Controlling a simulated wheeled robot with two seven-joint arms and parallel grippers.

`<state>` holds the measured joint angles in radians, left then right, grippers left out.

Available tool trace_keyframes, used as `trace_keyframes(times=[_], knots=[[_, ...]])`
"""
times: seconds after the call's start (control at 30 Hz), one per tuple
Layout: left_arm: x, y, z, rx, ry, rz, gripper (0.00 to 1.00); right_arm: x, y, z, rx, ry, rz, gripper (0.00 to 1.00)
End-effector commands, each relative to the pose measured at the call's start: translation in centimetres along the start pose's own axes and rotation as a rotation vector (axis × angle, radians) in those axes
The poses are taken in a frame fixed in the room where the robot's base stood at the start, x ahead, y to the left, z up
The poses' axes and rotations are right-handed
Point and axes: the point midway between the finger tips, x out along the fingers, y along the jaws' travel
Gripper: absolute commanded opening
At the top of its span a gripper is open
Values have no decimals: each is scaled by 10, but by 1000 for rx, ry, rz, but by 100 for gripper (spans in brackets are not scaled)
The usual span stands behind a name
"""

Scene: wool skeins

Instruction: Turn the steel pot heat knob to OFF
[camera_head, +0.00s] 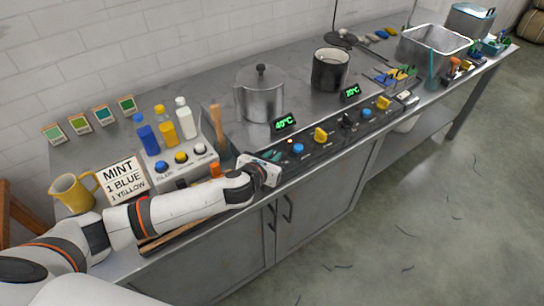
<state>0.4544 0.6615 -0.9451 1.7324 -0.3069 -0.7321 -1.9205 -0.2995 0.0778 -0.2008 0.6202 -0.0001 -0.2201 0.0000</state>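The steel pot (261,95) stands lidded on the counter, behind a green display reading 40°C (284,123). In front of it runs a dark control panel (335,142) with a blue knob (298,148) and a yellow knob (320,135). My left gripper (272,158) is at the left end of this panel, left of the blue knob. The gripper covers that spot, so a heat knob there and its setting are hidden. Its fingers are too small and covered to tell open from shut. My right gripper is out of view.
A black pot (330,69) stands to the right behind a 20°C display (350,93), with its own black knob (348,120). Dye bottles (165,128), a MINT sign (123,180) and a yellow jug (75,191) are at left. A steel basin (401,48) is at the back right.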

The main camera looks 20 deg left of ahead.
Motion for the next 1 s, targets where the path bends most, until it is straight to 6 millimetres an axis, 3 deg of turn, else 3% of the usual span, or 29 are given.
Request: trace_keyframes(times=[0.1,0.47,1.0], knots=[[0,0,0,0,0,0,0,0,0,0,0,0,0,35],[-1,2,-1,-20,-1,-41,0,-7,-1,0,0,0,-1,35],[-1,5,-3,-184,-3,-435,0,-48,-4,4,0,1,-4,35]])
